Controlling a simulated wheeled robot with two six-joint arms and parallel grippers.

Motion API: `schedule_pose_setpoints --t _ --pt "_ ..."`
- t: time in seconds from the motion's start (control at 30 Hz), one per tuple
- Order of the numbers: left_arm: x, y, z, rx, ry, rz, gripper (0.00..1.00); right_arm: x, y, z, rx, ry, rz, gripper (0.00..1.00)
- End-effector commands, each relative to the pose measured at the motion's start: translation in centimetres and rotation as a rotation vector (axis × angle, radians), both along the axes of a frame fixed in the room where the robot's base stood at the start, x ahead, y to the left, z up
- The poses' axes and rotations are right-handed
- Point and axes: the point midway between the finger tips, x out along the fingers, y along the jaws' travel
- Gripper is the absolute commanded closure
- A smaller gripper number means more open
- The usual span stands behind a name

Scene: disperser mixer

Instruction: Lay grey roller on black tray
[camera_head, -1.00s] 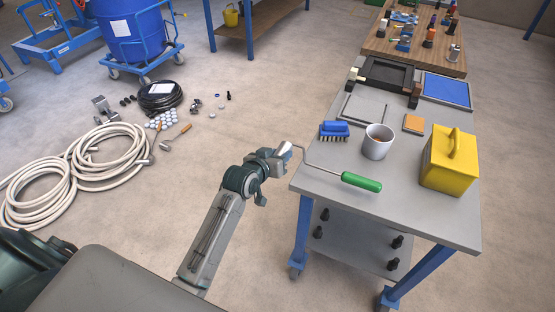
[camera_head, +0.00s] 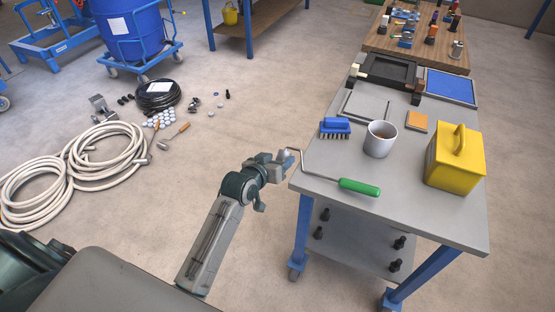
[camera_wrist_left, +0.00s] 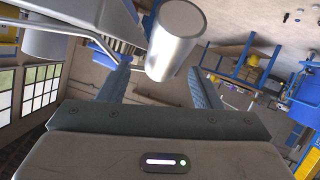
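The roller lies at the near left of the grey table. Its green handle (camera_head: 360,187) and bent wire show in the head view, with the wire reaching past the table's left edge. Its sleeve is hard to make out there. My left gripper (camera_head: 286,160) is beside that edge, close to the wire's end. In the left wrist view a grey cylinder (camera_wrist_left: 173,42), seemingly the sleeve, is by the fingertips, close to the right-hand finger, with a gap to the other. The fingers stand apart. The black tray (camera_head: 388,72) is toward the table's far end. My right gripper is not visible.
A blue brush (camera_head: 336,128), a grey mug (camera_head: 380,140), an orange block (camera_head: 417,121) and a yellow box (camera_head: 455,157) stand on the table. A blue-filled tray (camera_head: 450,88) lies right of the black tray. Hose coils (camera_head: 85,165) lie on the floor at left.

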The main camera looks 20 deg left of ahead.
Motion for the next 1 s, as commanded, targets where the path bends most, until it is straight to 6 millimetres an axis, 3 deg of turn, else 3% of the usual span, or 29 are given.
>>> schedule_pose_setpoints --t 0.27,0.7,1.0 --pt "0.0 0.0 0.8 0.0 -0.001 0.0 0.42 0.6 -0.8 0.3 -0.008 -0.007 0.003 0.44" --pt "-8.0 1.2 3.8 0.003 0.001 -0.001 0.42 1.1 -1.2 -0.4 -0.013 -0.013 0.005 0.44" --pt "-10.9 1.6 5.1 0.002 0.0 -0.001 0.42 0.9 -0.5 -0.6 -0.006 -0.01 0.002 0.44"
